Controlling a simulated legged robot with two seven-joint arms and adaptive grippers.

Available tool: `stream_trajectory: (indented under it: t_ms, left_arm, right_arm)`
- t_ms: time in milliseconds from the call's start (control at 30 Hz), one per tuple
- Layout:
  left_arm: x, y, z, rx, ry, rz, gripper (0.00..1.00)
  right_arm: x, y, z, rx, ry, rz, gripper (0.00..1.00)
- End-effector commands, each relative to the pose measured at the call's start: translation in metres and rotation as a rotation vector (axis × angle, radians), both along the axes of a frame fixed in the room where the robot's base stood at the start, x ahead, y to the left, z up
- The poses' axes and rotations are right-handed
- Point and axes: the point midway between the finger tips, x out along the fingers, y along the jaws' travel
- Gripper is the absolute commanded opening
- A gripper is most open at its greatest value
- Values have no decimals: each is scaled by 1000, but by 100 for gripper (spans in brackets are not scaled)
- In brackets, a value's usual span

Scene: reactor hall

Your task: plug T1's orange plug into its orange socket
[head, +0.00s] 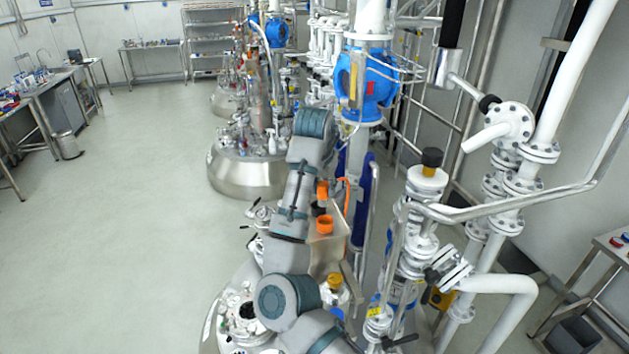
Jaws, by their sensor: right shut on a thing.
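The orange plug (322,188) shows just right of my right forearm, above the steel box. An orange cable (346,194) hangs close to its right. My right gripper (319,194) is mostly hidden behind my own arm; it is shut on the orange plug. The orange socket (324,226) is a short orange cup on top of the steel box (326,252), a little below the plug. Plug and socket look apart, with a small dark part between them. My left gripper is not in view.
A bottle with a yellow-orange cap (334,281) stands below the box. White pipework (427,182) and a steel rail (500,208) crowd the right. A blue valve (366,84) is above. A steel reactor (245,175) stands behind; the floor (120,190) at left is clear.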

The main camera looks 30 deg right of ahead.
Motion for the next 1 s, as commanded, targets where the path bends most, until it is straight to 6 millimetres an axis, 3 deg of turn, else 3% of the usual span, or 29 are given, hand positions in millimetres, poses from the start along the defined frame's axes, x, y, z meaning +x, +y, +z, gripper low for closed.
stream_trajectory:
  t_ms: [400, 1000]
  left_arm:
    - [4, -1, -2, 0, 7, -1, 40]
    - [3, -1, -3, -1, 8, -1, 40]
  right_arm:
    - [9, -1, -41, -1, 9, -1, 0]
    - [7, 0, -48, 0, 6, -1, 0]
